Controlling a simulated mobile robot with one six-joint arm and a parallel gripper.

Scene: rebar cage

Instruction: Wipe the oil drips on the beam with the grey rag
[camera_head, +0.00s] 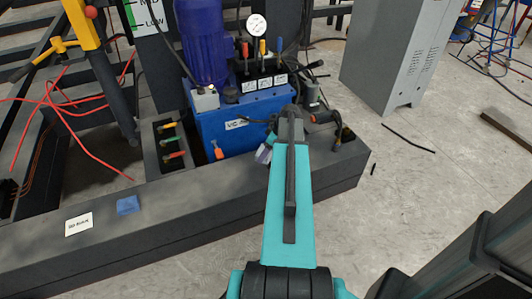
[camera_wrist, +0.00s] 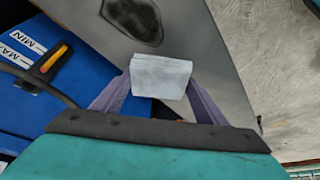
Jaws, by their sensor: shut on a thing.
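The grey rag (camera_wrist: 160,76) is a folded, pale grey block held between the two purple fingers of my gripper (camera_wrist: 158,90) in the wrist view. A dark, rounded oil patch (camera_wrist: 133,20) lies on the grey beam (camera_wrist: 190,35) just beyond the rag. The rag appears apart from the patch; its height over the beam is unclear. In the head view my gripper (camera_head: 264,153) is at the end of my teal arm, over the beam (camera_head: 335,177) beside the blue power unit. My arm hides part of the beam, and no oil patch is clear there.
The blue power unit (camera_head: 225,125) with gauge, levers and hoses stands close to my gripper. A blue cloth (camera_head: 127,205) and a white label (camera_head: 78,224) lie on the beam at left. A grey cabinet (camera_head: 393,60) stands behind right. Open floor lies right of the beam.

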